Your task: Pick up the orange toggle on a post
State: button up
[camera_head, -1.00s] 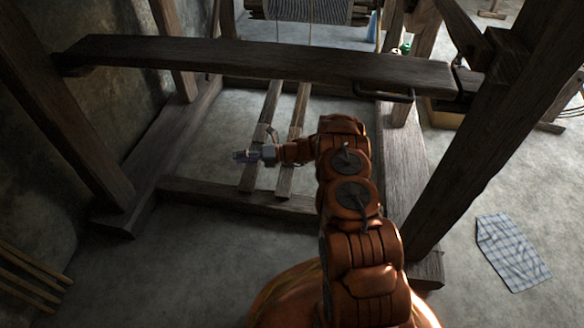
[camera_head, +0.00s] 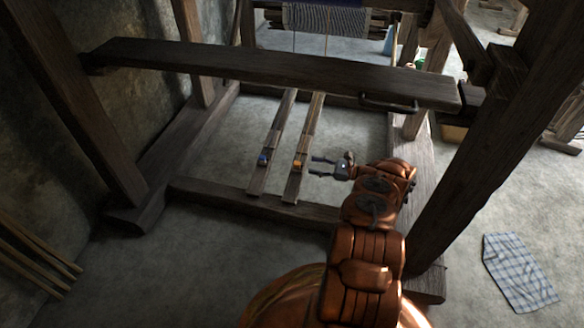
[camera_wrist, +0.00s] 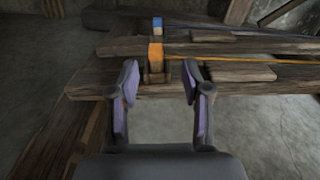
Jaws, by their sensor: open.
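The small orange toggle (camera_head: 298,163) sits on the near part of the right one of two narrow wooden treadles (camera_head: 309,126). In the wrist view the orange toggle (camera_wrist: 155,51) stands upright, just beyond and between my fingertips. My gripper (camera_head: 312,166) is open and empty, to the right of the toggle and pointing left at it. In the wrist view my gripper (camera_wrist: 160,72) shows its two fingers spread apart with purple pads. The toggle's lower part meets a small wooden mount on the treadle.
A blue toggle (camera_head: 262,160) sits on the left treadle, and in the wrist view it shows behind the orange one (camera_wrist: 157,25). A thick loom beam (camera_head: 270,72) crosses above. A low front rail (camera_head: 250,203) and a right post (camera_head: 470,150) frame the space. A checked cloth (camera_head: 520,270) lies on the floor.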

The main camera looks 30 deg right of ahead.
aim_at(297, 163)
jog(key=b+x, duration=0.1)
jog(key=x, duration=0.1)
jog(key=b+x, duration=0.1)
jog(key=x, duration=0.1)
jog(key=b+x, duration=0.1)
jog(key=x, duration=0.1)
jog(key=shift+a+f, duration=0.3)
jog(key=shift+a, duration=0.05)
jog(key=shift+w+a+b, duration=0.3)
jog(key=shift+w+b, duration=0.05)
jog(key=shift+r, duration=0.1)
jog(key=c, duration=0.9)
